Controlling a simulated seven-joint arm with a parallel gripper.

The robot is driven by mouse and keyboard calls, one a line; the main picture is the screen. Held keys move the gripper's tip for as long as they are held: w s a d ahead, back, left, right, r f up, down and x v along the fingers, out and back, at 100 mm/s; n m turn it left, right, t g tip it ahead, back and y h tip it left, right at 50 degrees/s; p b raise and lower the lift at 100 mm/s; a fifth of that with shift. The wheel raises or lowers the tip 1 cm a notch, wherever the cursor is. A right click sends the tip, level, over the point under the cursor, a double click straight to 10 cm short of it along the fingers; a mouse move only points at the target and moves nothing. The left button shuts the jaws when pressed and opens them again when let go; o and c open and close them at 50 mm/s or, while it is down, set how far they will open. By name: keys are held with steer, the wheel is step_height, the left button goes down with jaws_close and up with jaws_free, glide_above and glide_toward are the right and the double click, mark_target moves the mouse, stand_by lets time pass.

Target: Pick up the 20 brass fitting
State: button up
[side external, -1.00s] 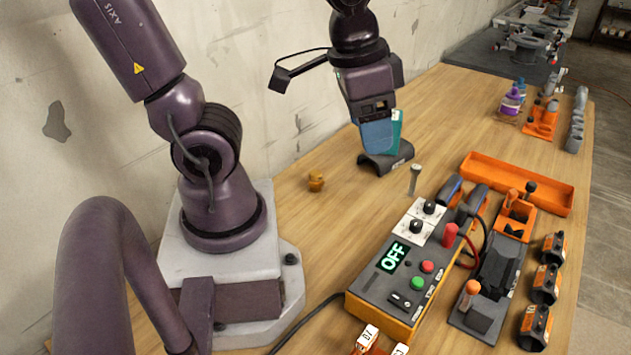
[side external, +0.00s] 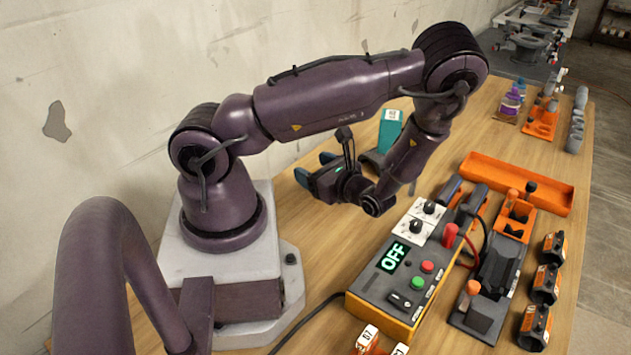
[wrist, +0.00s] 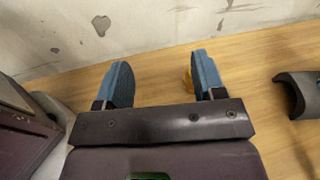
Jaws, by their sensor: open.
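The brass fitting shows in the wrist view as a small yellow-gold piece (wrist: 187,81) on the wooden table, mostly hidden behind the right finger. No number on it can be read. In the side external view it is hidden by my gripper (side external: 314,168). My gripper is open, with its two blue-grey fingers spread and pointing toward the wall. In the wrist view the gripper (wrist: 162,80) has nothing between its fingers but table and wall; the fitting is beside the right finger's inner edge, and contact cannot be told.
A dark curved saddle (wrist: 292,94) stands right of the fingers, with a teal block (side external: 390,130) by it in the side external view. A control box (side external: 393,285) reading OFF stands in front. An orange tray (side external: 516,184) lies at right. The wall is close behind.

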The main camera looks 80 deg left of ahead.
steer(key=w+a+f+m+t+y, duration=0.1)
steer(key=f, duration=0.1)
steer(key=w+a+f+m+t+y, duration=0.1)
steer(key=f, duration=0.1)
steer(key=w+a+f+m+y, duration=0.1)
steer(key=f, duration=0.1)
steer(key=shift+f+m+t, duration=0.35)
steer(key=shift+m+t, duration=0.05)
steer(key=x, duration=0.5)
steer(key=shift+f, duration=0.1)
steer(key=c, duration=1)
